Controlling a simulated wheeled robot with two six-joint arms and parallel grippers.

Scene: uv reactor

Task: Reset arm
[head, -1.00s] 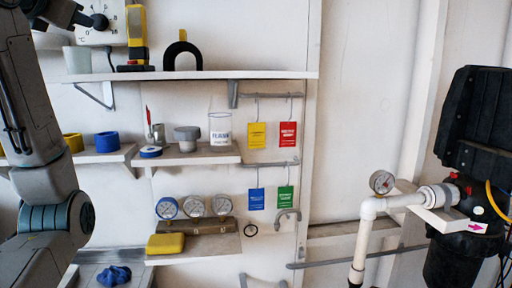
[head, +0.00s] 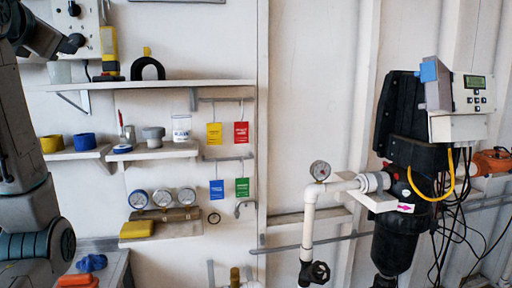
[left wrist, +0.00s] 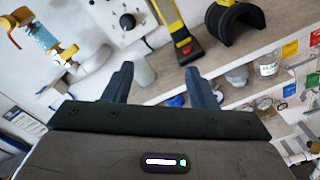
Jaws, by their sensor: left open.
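My left gripper shows in the left wrist view (left wrist: 160,88), its two dark fingers apart with nothing between them. It faces the wall shelves, with the space between the fingers in front of a pale cup (left wrist: 143,72). In the head view my left arm comes down along the left edge, and its dark wrist end shows at the top left; the fingertips cannot be made out there. My right gripper is in neither view. The black UV reactor housing (head: 395,240) stands at the right, with a grey controller box (head: 462,92) at its top.
The upper shelf (head: 200,86) holds a yellow-black tool (head: 109,52) and a black arch (head: 148,68). Lower shelves hold tape rolls, a jar (head: 181,128) and several gauges. Coloured tags hang beside them.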

